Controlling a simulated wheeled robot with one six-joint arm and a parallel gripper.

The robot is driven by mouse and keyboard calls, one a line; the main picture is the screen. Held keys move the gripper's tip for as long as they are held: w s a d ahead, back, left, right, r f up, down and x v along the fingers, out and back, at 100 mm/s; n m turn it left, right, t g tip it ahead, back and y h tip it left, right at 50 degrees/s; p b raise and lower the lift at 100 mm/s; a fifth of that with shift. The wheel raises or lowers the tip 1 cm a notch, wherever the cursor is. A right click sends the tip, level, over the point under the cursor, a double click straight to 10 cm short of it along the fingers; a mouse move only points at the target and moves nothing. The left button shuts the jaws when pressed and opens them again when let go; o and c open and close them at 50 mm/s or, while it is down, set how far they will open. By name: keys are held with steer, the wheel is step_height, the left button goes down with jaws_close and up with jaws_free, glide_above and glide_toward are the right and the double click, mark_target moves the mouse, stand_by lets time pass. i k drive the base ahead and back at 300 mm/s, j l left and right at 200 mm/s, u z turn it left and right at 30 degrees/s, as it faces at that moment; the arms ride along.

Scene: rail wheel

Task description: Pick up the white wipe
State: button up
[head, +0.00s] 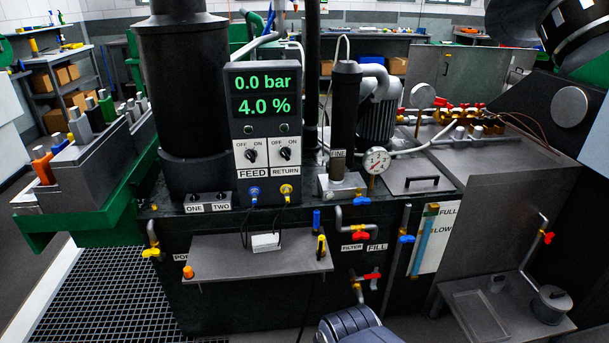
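A small white block-like item, which looks like the white wipe (266,242), lies on a grey shelf (215,262) at the front of the dark machine, below the display panel. Its full shape is too small to tell. Dark cables hang down just behind and beside it. Part of my arm shows at the bottom edge, right of the middle, below the shelf. My gripper is not in view.
An orange-topped item (188,272) stands at the shelf's left end and a yellow-and-black tool (321,248) at its right end. Red-handled valves (361,236) and pipes stick out to the right. A metal tray (480,316) and a lidded pot (551,304) are at lower right.

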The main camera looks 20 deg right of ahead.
mark_target(268, 242)
steer(key=i+l+u, duration=0.2)
steer(key=i+u, duration=0.2)
steer(key=i, duration=0.15)
steer(key=i+l+u, duration=0.35)
steer(key=i, duration=0.15)
